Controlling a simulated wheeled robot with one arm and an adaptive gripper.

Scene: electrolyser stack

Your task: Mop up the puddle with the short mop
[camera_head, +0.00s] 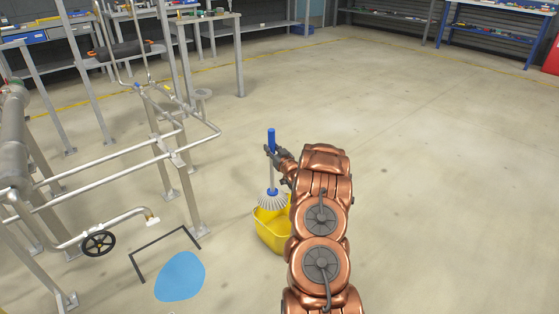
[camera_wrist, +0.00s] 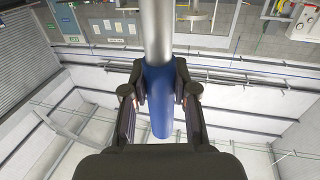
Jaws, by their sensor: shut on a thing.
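The short mop (camera_head: 271,198) has a blue grip, a grey shaft and a white fringed head. My gripper (camera_head: 271,151) is shut on its handle, near the blue grip, and holds it upright. In the wrist view, the blue grip (camera_wrist: 159,90) lies between the two fingers of my gripper (camera_wrist: 160,92). The mop head is at the mouth of a yellow bucket (camera_head: 272,238); I cannot tell whether it touches the bucket. The blue puddle (camera_head: 180,276) lies flat on the floor, left of and nearer than the bucket.
A dark angular floor frame (camera_head: 152,246) borders the puddle's far side. Pipework with a black handwheel (camera_head: 98,243) and metal posts stands at the left. Workbenches (camera_head: 205,17) stand at the back. The floor on the right is clear.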

